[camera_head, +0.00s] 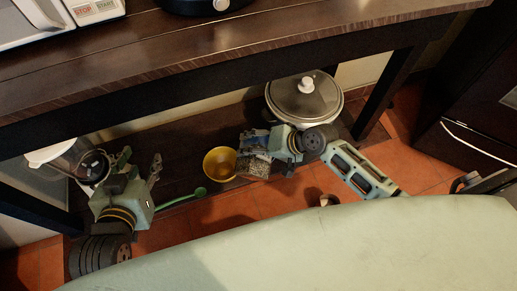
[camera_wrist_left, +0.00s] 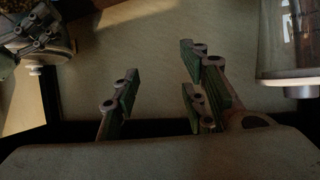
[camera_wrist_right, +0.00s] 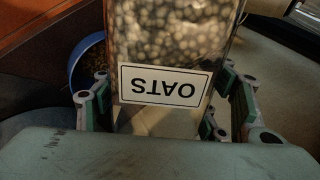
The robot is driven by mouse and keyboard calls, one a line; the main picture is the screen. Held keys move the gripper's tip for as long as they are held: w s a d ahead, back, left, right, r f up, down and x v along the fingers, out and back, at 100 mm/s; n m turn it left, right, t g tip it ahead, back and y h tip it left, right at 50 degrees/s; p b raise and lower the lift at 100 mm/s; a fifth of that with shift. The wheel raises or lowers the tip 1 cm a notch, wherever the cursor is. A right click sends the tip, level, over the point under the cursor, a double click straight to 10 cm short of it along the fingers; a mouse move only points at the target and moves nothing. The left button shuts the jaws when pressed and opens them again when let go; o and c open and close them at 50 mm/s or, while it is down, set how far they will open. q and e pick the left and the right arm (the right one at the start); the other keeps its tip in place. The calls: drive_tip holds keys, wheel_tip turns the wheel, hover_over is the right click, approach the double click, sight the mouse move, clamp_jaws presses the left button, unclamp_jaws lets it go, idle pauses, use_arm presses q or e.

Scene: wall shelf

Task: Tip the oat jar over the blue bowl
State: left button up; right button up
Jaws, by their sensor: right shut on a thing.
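The oat jar (camera_head: 254,167) is a clear square jar with an OATS label, which reads upside down in the right wrist view (camera_wrist_right: 165,84). My right gripper (camera_head: 262,150) is shut on it. The oats fill the jar's part away from the fingers; the part near them looks clear. My left gripper (camera_head: 138,167) is open and empty, left of the bowl.
A green spoon (camera_head: 182,199) lies between my left gripper and the bowl. A lidded pot (camera_head: 304,100) stands behind my right gripper. A clear container (camera_head: 78,157) stands at the left. The dark upper shelf (camera_head: 230,55) overhangs the low one.

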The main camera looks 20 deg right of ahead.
use_arm(q)
drive_tip(key=shift+w+d+r+t, duration=0.25)
drive_tip(key=shift+r+t, duration=0.05)
drive_tip(key=shift+r, duration=0.15)
idle(1.1)
drive_tip(key=shift+a+f, duration=0.1)
drive_tip(key=shift+f, duration=0.1)
